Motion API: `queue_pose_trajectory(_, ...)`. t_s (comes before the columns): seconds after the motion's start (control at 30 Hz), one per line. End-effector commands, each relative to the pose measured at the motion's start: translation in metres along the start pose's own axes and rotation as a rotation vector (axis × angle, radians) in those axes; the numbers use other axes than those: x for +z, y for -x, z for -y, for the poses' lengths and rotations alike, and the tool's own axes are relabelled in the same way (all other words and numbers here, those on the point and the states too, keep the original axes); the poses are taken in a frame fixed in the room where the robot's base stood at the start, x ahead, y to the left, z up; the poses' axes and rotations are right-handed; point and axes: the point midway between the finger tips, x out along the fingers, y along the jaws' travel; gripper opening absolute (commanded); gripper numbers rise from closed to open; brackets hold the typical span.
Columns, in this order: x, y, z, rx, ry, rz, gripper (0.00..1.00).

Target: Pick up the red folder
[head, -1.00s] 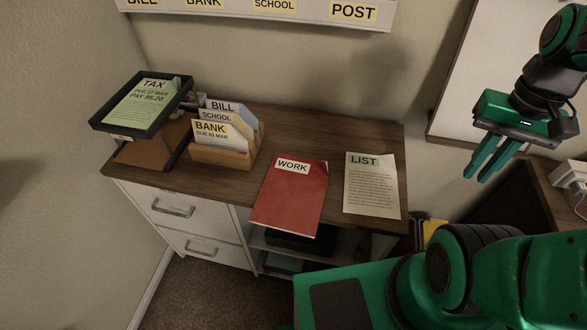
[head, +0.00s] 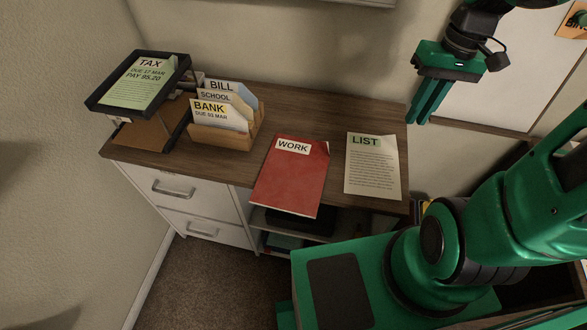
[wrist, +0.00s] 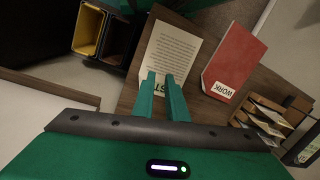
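The red folder (head: 290,182), labelled WORK, lies flat on the wooden desk top, its front edge at or slightly past the desk's front edge. It also shows in the wrist view (wrist: 234,60), right of the fingers. My gripper (head: 414,120) is in the air above the right end of the desk, up and to the right of the folder, apart from it. Its two green fingers, also in the wrist view (wrist: 160,74), point down with a narrow gap and nothing between them.
A LIST sheet (head: 373,178) lies just right of the folder. A wooden letter sorter (head: 237,138) with BILL, SCHOOL and BANK cards stands to its left. A black tray (head: 95,103) with a TAX paper is farther left. Bare desk lies behind the folder.

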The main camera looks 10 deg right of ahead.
Motion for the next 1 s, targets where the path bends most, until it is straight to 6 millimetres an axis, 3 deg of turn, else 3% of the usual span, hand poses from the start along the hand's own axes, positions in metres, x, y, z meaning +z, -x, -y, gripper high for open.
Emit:
queue_pose_trajectory(0.2, -0.056, -0.039, 0.052, -0.134, 0.234, 0.054, 0.12)
queue_pose_trajectory(0.4, -0.085, -0.068, 0.095, -0.258, 0.391, 0.080, 0.12)
queue_pose_trajectory(0.6, -0.095, -0.082, 0.116, -0.324, 0.459, 0.087, 0.12)
queue_pose_trajectory(1.0, -0.088, -0.129, 0.134, -0.333, 0.469, 0.090, 0.12)
